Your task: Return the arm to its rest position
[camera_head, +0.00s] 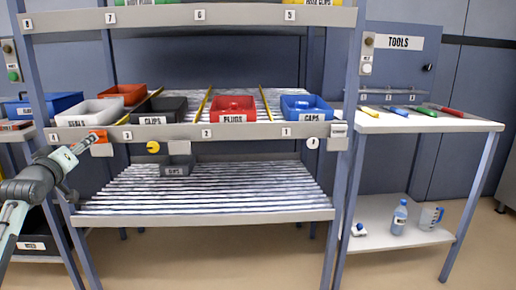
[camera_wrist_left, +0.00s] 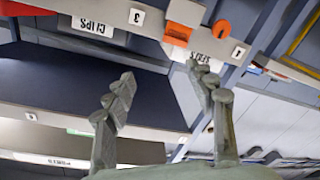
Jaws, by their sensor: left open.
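My left arm comes in from the left in the head view, beside the left post of the rack. Its gripper (camera_head: 88,142) is up near the label rail, close to a small orange block (camera_head: 100,138) on that rail. In the left wrist view the two fingers (camera_wrist_left: 163,88) stand apart with nothing held between them. The orange block (camera_wrist_left: 181,25) is beyond the fingertips there, and an orange round piece (camera_wrist_left: 222,30) is next to it. I cannot tell whether a finger touches anything. My right gripper is in neither view.
The rack shelf holds a white bin (camera_head: 88,111), a black bin (camera_head: 160,108), a red bin (camera_head: 234,106) and a blue bin (camera_head: 306,106). The numbered rail (camera_head: 240,131) runs in front. A side table (camera_head: 420,122) with tools stands right; a bottle (camera_head: 399,217) and jug (camera_head: 430,217) are below.

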